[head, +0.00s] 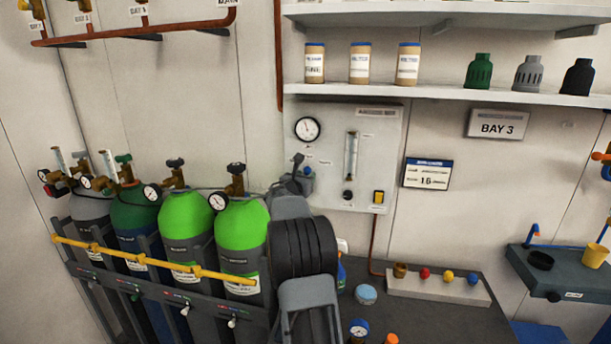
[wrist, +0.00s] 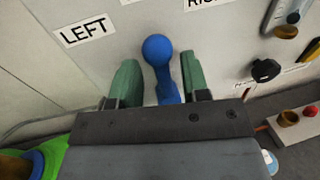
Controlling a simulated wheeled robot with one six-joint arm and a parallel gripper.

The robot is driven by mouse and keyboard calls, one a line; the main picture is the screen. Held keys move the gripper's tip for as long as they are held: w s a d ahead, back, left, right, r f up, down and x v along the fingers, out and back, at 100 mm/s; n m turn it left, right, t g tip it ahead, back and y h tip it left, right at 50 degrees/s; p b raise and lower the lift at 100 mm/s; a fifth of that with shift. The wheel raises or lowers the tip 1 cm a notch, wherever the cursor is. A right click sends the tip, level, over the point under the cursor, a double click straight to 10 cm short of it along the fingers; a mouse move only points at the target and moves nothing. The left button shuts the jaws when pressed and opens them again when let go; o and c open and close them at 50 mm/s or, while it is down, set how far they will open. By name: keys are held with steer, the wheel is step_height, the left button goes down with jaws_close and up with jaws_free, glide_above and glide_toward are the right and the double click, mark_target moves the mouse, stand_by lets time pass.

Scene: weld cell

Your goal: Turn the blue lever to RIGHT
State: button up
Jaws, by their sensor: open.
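The blue lever (wrist: 158,50) stands out from the pale panel in the wrist view, its round knob upward and its stem running down between my fingers. A LEFT label (wrist: 83,30) is to its left, and a partly cut-off label beginning "RI" (wrist: 205,3) is at upper right. My gripper (wrist: 158,80) is open, with one green finger on each side of the lever's stem. I cannot tell whether either finger touches it. The stem's lower end is hidden by my gripper.
A gauge (head: 307,129) and flow tube (head: 350,155) are on the panel, close by. Gas cylinders (head: 242,236) with a yellow rail (head: 150,261) stand at left. A shelf (head: 440,94) with jars is above. A bench (head: 430,315) with coloured buttons is below right.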

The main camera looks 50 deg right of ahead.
steer(key=shift+d, duration=0.15)
jaws_close()
stand_by(0.4)
